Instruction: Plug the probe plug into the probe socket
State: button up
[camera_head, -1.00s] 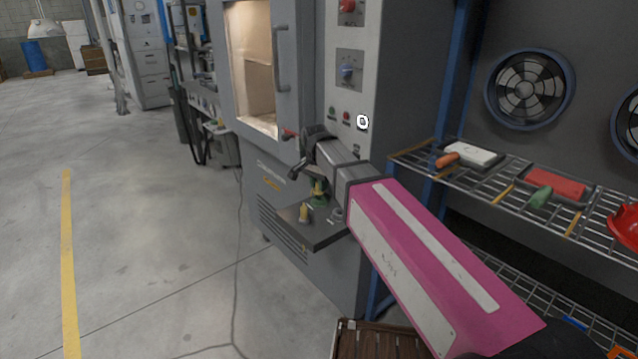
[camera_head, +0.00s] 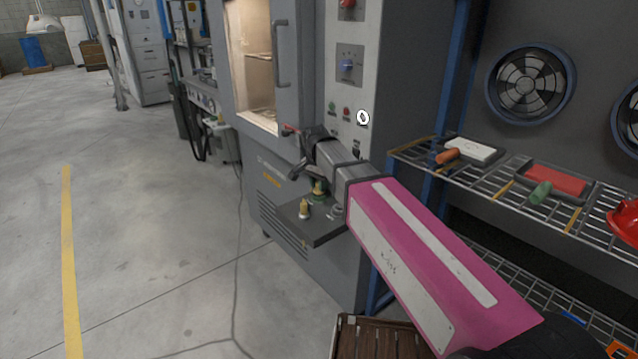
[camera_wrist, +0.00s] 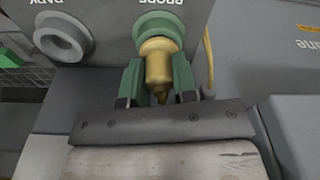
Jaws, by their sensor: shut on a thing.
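The brass probe plug (camera_wrist: 157,66) is in the wrist view, between the two green fingers of my gripper (camera_wrist: 157,84), which is shut on it. The plug's far end meets the green ring of the probe socket (camera_wrist: 160,24), below an upside-down "PROBE" label. The plug looks roughly in line with the ring; how deep it sits cannot be told. In the head view, the small ledge (camera_head: 311,232) on the cabinet front carries a green and brass fitting (camera_head: 318,188), partly behind my arm. My gripper's fingers are not clear there.
A grey round socket (camera_wrist: 62,38) lies beside the green one. A brass piece (camera_head: 304,209) stands at the ledge's left. The grey cabinet (camera_head: 348,110) has an open-looking lit chamber. A wire shelf (camera_head: 480,180) with tools is at the right. Floor at left is clear.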

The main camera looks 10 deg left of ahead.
jog(key=shift+f, duration=0.1)
jog(key=o, duration=1)
jog(key=r, duration=0.7)
jog(key=s+r, duration=0.1)
jog(key=r, duration=0.2)
jog(key=shift+a+r, duration=0.3)
jog(key=shift+r, duration=0.05)
jog(key=shift+s, duration=0.1)
